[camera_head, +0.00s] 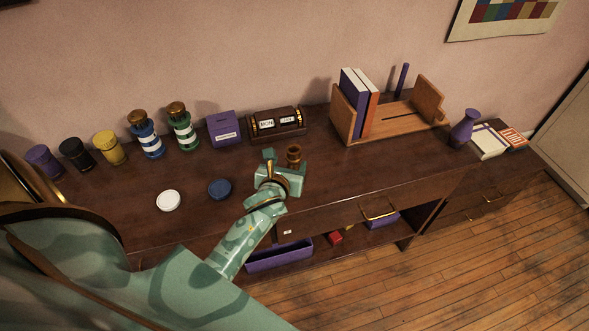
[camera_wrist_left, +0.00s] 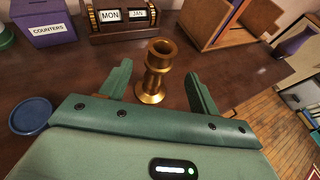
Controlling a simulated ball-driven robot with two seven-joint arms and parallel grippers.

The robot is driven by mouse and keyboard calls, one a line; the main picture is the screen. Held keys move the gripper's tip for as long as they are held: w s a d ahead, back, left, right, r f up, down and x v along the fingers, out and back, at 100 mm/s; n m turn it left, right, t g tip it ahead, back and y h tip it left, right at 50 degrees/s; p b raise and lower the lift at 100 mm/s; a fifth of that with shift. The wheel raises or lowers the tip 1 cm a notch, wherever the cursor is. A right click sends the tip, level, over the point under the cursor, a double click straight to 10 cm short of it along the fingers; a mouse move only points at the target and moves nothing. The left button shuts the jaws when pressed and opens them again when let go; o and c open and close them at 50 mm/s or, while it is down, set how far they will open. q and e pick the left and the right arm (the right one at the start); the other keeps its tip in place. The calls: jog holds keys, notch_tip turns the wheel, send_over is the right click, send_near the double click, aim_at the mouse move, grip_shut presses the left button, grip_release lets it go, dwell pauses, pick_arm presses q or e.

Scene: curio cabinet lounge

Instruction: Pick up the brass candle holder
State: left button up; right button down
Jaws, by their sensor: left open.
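The brass candle holder (camera_head: 294,154) stands upright on the dark wooden cabinet top (camera_head: 330,175), in front of the calendar block. In the left wrist view the candle holder (camera_wrist_left: 155,70) shows a flared round rim, a ringed stem and a wider base. My left gripper (camera_head: 283,165) is open. Its two green fingers (camera_wrist_left: 160,88) reach forward on either side of the holder, with gaps between them and it. In the head view the gripper hides the holder's lower part. My right gripper is not in view.
A MON/JAN calendar block (camera_head: 277,122) and a purple COUNTERS box (camera_head: 223,128) stand behind. A blue disc (camera_head: 220,189) and a white disc (camera_head: 168,201) lie to the left. A wooden book rack (camera_head: 410,122) stands to the right. The cabinet's front edge is close.

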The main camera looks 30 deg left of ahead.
aim_at(295, 151)
pick_arm(q)
jog(key=b+x, duration=0.1)
jog(key=x, duration=0.3)
jog(key=shift+w+f, duration=0.15)
jog(key=shift+w, duration=0.05)
jog(key=b+x, duration=0.1)
jog(key=x, duration=0.3)
jog(key=shift+w+a+b, duration=0.2)
jog(key=shift+w+b, duration=0.15)
jog(key=shift+w, duration=0.05)
jog(key=shift+s, duration=0.1)
jog(key=shift+c, duration=0.3)
grip_shut()
